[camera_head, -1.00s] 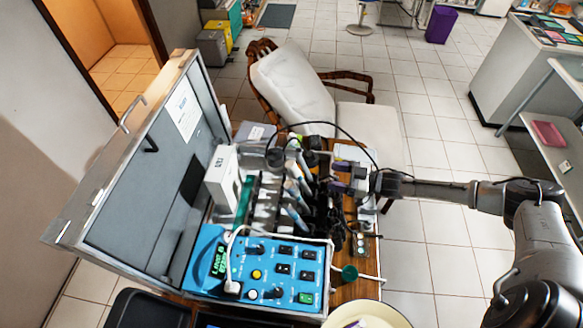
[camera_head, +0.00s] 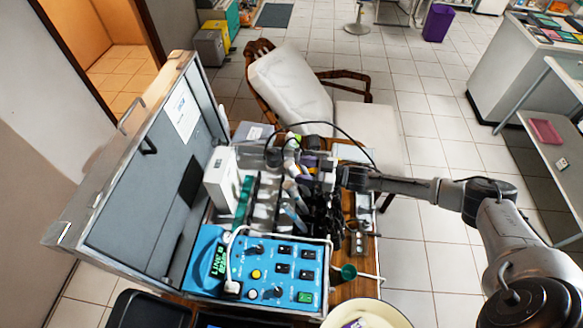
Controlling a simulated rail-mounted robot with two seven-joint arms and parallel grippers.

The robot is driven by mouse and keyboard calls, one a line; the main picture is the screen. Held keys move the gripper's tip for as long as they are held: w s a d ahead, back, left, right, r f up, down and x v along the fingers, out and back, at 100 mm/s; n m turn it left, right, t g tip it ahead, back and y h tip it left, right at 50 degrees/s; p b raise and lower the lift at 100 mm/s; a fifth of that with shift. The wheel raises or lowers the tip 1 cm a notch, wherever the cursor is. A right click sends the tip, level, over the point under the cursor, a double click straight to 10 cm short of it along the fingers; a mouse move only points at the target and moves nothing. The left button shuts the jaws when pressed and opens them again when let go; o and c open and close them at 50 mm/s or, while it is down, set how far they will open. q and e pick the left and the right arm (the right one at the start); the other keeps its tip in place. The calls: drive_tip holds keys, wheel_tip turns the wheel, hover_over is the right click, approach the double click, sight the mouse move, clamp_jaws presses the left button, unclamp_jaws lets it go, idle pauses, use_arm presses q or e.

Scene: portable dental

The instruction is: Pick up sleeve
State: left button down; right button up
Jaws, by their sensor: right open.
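My right gripper (camera_head: 318,172) is over the right part of the open case, among the row of dental handpieces and their dark hoses. It is open, but its fingertips are hard to make out against the clutter. A small purple patch (camera_head: 308,161) shows right at the fingertips; I cannot tell what it belongs to. I cannot tell for sure which thing is the sleeve. Several pale handpieces (camera_head: 291,190) stand just left of and below the gripper. My left gripper is not in view.
The case's raised lid (camera_head: 150,200) walls off the left. A white box (camera_head: 221,178) stands beside the blue control panel (camera_head: 268,268). A thin black cable arches above the gripper. A cream bowl (camera_head: 392,312) is at the bottom edge. A reclined chair (camera_head: 290,88) stands behind.

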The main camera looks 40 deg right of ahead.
sight(295, 167)
drive_tip(key=x, duration=0.3)
drive_tip(key=shift+w+r, duration=0.35)
drive_tip(key=shift+w+a+f+p, duration=0.1)
drive_tip(key=shift+w+a+p, duration=0.2)
drive_tip(key=shift+w+a, duration=0.1)
drive_tip(key=c, duration=1)
